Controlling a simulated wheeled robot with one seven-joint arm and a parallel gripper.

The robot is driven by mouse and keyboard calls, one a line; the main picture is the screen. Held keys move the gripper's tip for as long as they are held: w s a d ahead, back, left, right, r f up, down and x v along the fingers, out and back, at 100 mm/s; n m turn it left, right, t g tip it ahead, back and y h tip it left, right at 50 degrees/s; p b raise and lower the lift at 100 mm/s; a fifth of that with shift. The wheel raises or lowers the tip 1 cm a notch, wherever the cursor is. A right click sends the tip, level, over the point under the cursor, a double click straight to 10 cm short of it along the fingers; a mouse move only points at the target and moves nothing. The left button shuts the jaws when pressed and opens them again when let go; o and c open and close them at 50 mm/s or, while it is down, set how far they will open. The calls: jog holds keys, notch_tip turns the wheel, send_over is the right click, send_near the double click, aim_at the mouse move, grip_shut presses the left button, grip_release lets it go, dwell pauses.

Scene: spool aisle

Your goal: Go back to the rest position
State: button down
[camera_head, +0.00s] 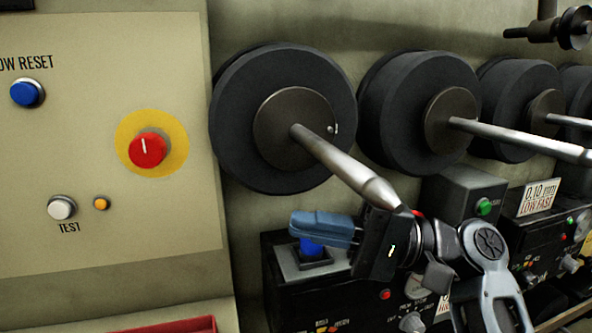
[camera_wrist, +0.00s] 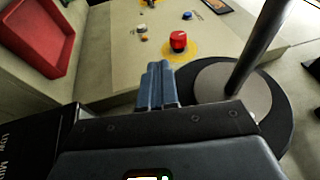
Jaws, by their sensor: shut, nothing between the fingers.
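My gripper (camera_head: 293,227) is in the lower middle of the head view, with its blue fingers pointing left. The fingers are together and hold nothing. They are in front of and above a blue button (camera_head: 312,246) on a dark control box (camera_head: 290,266); I cannot tell whether they touch it. In the wrist view my gripper (camera_wrist: 157,70) shows its shut fingers pointing toward the cream panel (camera_wrist: 120,50). My arm comes in from the lower right of the head view.
A black spool (camera_head: 245,100) on a metal rod (camera_head: 345,165) is just above my gripper. More spools (camera_head: 395,100) line the wall to the right. The cream panel carries a red knob (camera_head: 147,150) on yellow. A red tray (camera_wrist: 38,35) also shows in the wrist view.

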notch_tip(320, 180, down, 18)
jog(key=s+d+m+t+h, duration=0.2)
jog(key=s+m+t+h, duration=0.1)
jog(key=m+t+h, duration=0.5)
jog(key=s+d+f+t+h, duration=0.4)
jog(key=s+d+f, duration=0.2)
jog(key=s+f, duration=0.3)
jog(key=s+d+f+n+h, duration=0.25)
jog(key=s+d+h, duration=0.5)
jog(key=s, duration=0.65)
jog(key=s+d+r+n+t, duration=0.1)
jog(key=s+d+r+n, duration=0.1)
jog(key=s+r+n, duration=0.1)
jog(key=s+d+r+n+t, duration=0.1)
jog(key=s+r+n, duration=0.2)
jog(key=s+r, duration=0.2)
jog(key=s, duration=0.3)
jog(key=shift+s+d+r+h, duration=0.15)
jog(key=shift+d+r+h, duration=0.2)
jog(key=shift+r, duration=0.05)
